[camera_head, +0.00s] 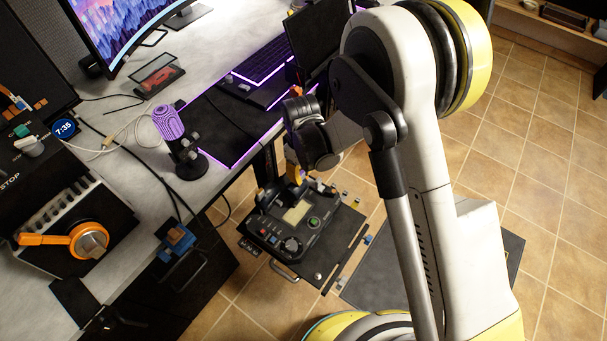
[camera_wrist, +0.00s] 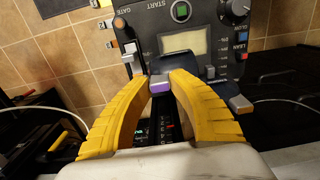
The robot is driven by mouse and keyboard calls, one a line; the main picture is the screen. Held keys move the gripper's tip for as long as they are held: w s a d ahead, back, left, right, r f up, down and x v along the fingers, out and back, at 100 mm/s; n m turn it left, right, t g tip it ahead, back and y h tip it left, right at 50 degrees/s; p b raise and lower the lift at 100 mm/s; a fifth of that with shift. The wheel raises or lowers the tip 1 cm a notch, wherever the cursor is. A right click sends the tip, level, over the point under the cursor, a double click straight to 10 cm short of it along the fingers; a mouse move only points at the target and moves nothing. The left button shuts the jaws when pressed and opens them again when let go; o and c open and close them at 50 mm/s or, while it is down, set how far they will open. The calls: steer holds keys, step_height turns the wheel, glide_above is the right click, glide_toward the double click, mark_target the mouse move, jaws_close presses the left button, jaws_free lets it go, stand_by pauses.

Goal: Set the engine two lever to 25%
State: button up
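The black throttle unit (camera_head: 300,222) stands beyond the desk's edge, with a display and knobs on its top. In the wrist view its panel (camera_wrist: 203,75) has a pale display, a green START button and dials. A lever handle with a purple face (camera_wrist: 160,87) sits between the yellow fingertips of my gripper (camera_wrist: 160,77), which appear closed against its sides. A slot with a number scale (camera_wrist: 167,130) shows below it between the fingers. Another grey lever handle (camera_wrist: 240,104) is to the right, and a pale one (camera_wrist: 129,48) to the left. I cannot read which lever is engine two.
In the head view, the desk (camera_head: 215,60) holds a purple microphone (camera_head: 170,125), keyboard (camera_head: 262,60) and monitor. A box with an orange handle (camera_head: 50,239) is at lower left. Tiled floor is clear at right.

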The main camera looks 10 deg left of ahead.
steer(key=o, duration=0.4)
steer(key=shift+r, duration=0.1)
step_height(320, 180, up, 12)
stand_by(0.3)
stand_by(0.3)
